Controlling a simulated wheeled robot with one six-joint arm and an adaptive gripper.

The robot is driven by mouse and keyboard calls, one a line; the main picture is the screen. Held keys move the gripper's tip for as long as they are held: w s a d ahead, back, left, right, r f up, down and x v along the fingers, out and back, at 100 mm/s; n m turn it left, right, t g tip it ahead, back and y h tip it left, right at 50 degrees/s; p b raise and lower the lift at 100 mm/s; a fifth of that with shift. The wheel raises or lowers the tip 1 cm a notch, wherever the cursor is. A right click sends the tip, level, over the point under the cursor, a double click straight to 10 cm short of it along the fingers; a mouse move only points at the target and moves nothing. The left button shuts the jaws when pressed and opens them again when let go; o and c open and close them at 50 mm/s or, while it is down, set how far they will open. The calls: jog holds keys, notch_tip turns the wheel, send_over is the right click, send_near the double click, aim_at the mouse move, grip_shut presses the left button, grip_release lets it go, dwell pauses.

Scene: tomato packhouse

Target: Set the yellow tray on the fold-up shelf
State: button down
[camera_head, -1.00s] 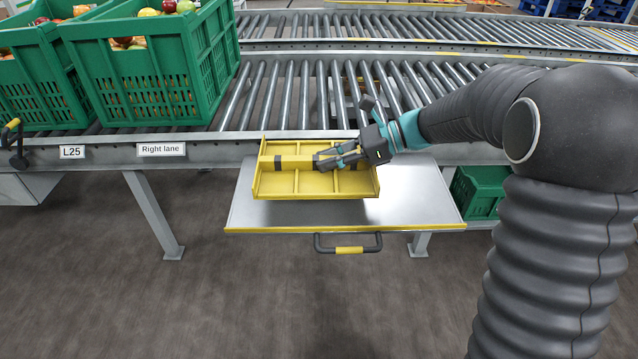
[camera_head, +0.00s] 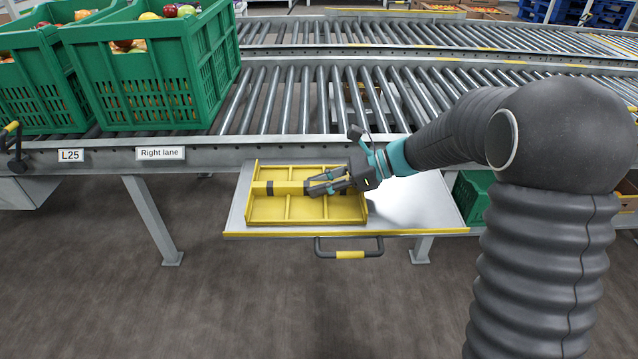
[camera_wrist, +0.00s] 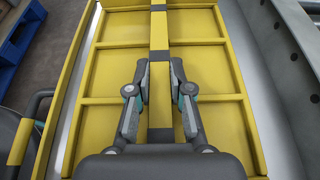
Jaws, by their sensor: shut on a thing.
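The yellow tray (camera_head: 290,209) has dividers and a central bar with dark bands. It is over the left part of the fold-up shelf (camera_head: 415,205), a grey metal plate with a yellow front edge that stands out level from the conveyor. The tray looks level and low on the shelf; I cannot tell for sure whether its whole underside touches. My gripper (camera_head: 312,186) is shut on the tray's central bar. The wrist view shows both fingers (camera_wrist: 159,80) on either side of the yellow bar (camera_wrist: 159,35), with the tray (camera_wrist: 105,60) filling most of the picture.
A black handle with a yellow grip (camera_head: 350,254) hangs at the shelf's front edge. Green crates of fruit (camera_head: 150,85) stand on the roller conveyor (camera_head: 300,95) at the left. The shelf's right part is bare. A green crate (camera_head: 472,195) is below the conveyor.

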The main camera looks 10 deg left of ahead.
jog(key=c, duration=1.1)
grip_release()
jog(key=shift+o, duration=0.2)
jog(key=shift+d+r, duration=0.1)
jog(key=shift+r, duration=0.1)
jog(key=p+v, duration=0.1)
jog(key=v, duration=1)
jog(key=shift+w+d+r+p, duration=0.1)
jog(key=shift+d+p, duration=0.3)
